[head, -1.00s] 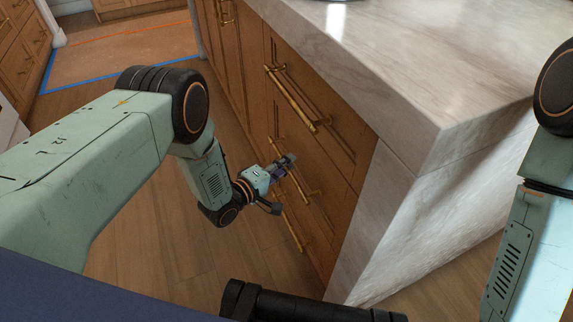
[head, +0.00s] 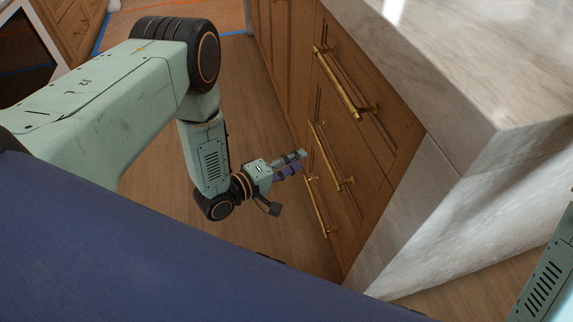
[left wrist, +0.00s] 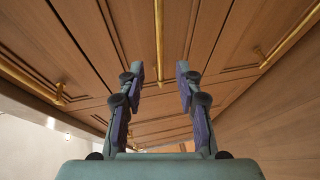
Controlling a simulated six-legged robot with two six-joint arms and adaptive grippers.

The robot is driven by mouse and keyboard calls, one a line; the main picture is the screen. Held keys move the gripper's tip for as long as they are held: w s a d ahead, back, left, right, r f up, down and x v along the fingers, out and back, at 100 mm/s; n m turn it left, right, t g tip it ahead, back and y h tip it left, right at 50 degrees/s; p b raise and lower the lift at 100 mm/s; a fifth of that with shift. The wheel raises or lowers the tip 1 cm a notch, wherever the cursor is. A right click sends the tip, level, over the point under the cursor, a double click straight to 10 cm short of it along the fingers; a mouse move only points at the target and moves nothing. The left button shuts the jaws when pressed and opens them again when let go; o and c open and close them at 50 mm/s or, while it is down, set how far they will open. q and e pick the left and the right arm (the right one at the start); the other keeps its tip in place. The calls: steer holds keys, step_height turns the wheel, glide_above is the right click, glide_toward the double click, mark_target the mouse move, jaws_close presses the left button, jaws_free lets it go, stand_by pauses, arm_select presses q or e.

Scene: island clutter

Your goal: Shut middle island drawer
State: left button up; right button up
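The wooden island has a stack of drawers with long brass handles. The middle drawer (head: 352,178) has its handle (head: 330,155) between the top and bottom ones, and its front looks flush with its neighbours. My left gripper (head: 298,160) is just left of that handle, pointing at the drawer fronts. In the left wrist view the left gripper (left wrist: 160,78) is open and empty. A brass handle (left wrist: 158,40) shows ahead between its fingertips, apparently apart from them. My right gripper is out of view; only part of the right arm shows at the lower right.
The top drawer (head: 390,127) and bottom drawer (head: 335,222) look closed. A marble countertop (head: 450,65) overhangs above, with a marble side panel (head: 455,225) at right. Wooden floor (head: 262,110) lies open left of the island.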

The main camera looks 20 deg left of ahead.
arm_select(q)
steer(key=v, duration=0.2)
steer(key=shift+s+a+r, duration=0.15)
steer(key=shift+s+a, duration=0.05)
steer(key=shift+s, duration=0.05)
stand_by(0.4)
steer(key=s+a+f+m+g+y+p, duration=0.25)
steer(key=s+f+m+g+y, duration=0.4)
steer(key=s, duration=0.65)
steer(key=s+r+m+g+y+p, duration=0.1)
steer(key=s+r+m+g+p, duration=0.1)
steer(key=s, duration=0.6)
steer(key=s+a+r+m+g+p, duration=0.1)
steer(key=s+r+m+g+p, duration=0.1)
steer(key=s+r+g, duration=0.3)
steer(key=shift+s+a+r+y+p, duration=0.35)
steer(key=shift+s+r+p, duration=0.65)
steer(key=shift+s, duration=1.15)
